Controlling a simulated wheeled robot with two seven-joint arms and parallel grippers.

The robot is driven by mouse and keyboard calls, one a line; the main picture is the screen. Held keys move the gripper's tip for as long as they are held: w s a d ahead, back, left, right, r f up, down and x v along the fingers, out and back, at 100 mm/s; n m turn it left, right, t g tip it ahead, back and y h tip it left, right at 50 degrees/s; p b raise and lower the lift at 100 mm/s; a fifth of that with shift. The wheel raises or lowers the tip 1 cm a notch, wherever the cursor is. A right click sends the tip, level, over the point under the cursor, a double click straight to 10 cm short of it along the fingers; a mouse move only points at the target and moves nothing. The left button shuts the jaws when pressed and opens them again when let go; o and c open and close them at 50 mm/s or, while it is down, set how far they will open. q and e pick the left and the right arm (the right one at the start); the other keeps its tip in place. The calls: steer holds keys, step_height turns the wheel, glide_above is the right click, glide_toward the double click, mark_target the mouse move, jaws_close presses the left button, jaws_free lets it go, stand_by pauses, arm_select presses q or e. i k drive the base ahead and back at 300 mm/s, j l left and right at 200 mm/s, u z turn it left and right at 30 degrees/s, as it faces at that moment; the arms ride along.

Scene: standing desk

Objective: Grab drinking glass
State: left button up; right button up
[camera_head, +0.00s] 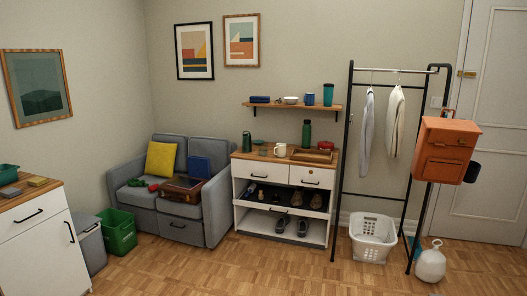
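No clear drinking glass can be made out at this distance. A white mug (280,149) stands on the wooden top of the white drawer unit (272,171) at the back wall. A small greenish item (263,152) sits left of it, too small to identify. A dark green container (247,141) and a green bottle (306,133) stand on the same top. On the wall shelf (292,106) above are a blue cup (309,99) and a teal tumbler (328,95). Neither of my grippers is in view.
A grey sofa (215,208) stands left of the drawer unit. A clothes rack (343,190), white basket (372,238) and white round bottle (430,263) stand to the right. A green bin (118,232) and white cabinet (40,255) are at left. The wooden floor (230,270) in front is clear.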

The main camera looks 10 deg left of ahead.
mark_target(262, 146)
steer(key=u, duration=0.45)
steer(key=i, duration=4.7)
steer(key=i+z, duration=0.1)
steer(key=z, duration=0.4)
